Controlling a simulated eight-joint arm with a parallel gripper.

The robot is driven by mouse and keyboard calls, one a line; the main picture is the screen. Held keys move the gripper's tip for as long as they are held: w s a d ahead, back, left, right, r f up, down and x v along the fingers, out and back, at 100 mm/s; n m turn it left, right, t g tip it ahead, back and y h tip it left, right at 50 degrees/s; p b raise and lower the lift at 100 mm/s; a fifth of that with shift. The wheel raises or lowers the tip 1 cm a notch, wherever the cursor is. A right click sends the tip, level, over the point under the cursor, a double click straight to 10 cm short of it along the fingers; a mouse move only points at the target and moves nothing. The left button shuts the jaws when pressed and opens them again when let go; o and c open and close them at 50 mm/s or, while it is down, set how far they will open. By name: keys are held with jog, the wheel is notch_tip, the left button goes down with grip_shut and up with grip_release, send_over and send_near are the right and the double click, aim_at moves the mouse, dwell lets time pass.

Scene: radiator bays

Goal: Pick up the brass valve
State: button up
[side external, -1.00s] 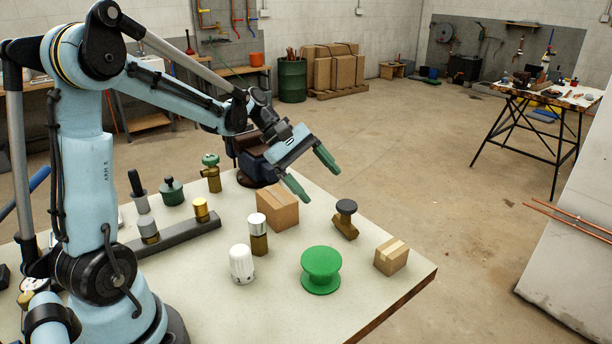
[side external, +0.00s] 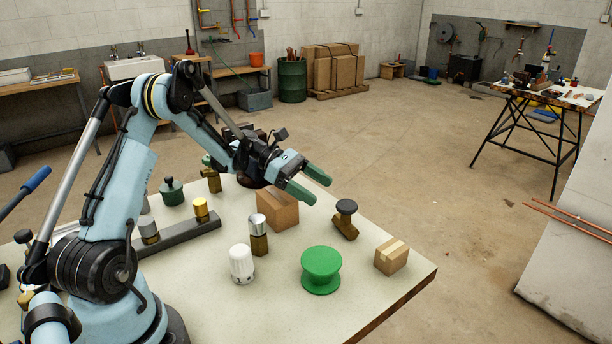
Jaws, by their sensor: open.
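Several brass-bodied fittings stand on the pale bench, and I cannot tell which one the task means. One has a dark round knob and an angled brass body (side external: 346,228), right of the cardboard box. One has a silver cap on an upright brass body (side external: 259,244), in front of that box. One brass body (side external: 213,181) stands at the back left, its top partly hidden by my arm. My gripper (side external: 320,189), with green fingers, is open and empty. It hangs above the bench near the box, up and left of the dark-knobbed fitting in the picture, apart from it.
A cardboard box (side external: 278,211) stands below my gripper. A grey rail (side external: 186,233) holds capped pieces at left. Bare bench lies at the front.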

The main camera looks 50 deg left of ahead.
aim_at(342, 203)
jog(key=shift+x, duration=3.45)
jog(key=c, duration=1.1)
jog(key=shift+c, duration=0.9)
jog(key=shift+r, duration=0.15)
